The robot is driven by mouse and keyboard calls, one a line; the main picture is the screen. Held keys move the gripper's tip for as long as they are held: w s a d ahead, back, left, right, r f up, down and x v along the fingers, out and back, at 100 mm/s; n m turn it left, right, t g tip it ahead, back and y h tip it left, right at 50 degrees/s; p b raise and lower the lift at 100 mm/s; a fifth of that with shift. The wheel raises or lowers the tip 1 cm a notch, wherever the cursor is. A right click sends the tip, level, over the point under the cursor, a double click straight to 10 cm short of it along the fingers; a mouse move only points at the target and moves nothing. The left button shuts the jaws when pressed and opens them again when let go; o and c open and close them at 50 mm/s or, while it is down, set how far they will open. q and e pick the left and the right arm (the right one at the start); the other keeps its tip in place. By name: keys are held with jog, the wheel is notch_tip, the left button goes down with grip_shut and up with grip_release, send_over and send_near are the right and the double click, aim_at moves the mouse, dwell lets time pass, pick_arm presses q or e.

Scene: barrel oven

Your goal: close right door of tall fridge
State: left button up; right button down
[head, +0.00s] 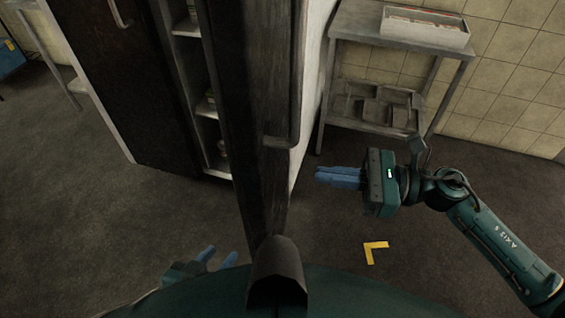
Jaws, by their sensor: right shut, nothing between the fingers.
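The tall fridge has a dark left door (120,75) that looks shut. Its right door (248,110) stands open, swung out towards me and seen nearly edge-on in the middle of the head view. The bar handle (297,90) is on the door's right side. Interior shelves (203,105) show left of the open door. My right gripper (318,177) is shut and empty, right of the door and apart from it, its blue fingers pointing left. My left gripper (218,256) is low, left of the door's lower end; its two blue fingertips are apart and the rest is mostly hidden.
A grey metal table (395,42) with a pale tray (425,27) on top and items on its lower shelf stands behind right, against a tiled wall. A yellow corner mark (374,251) lies on the floor. Dark floor is clear at lower left and right.

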aim_at(264, 167)
jog(key=a, duration=0.3)
jog(key=w+a+p, duration=0.1)
jog(key=a, duration=0.1)
jog(key=a+p, duration=0.1)
jog(key=a, duration=0.2)
jog(key=shift+w+a, duration=0.3)
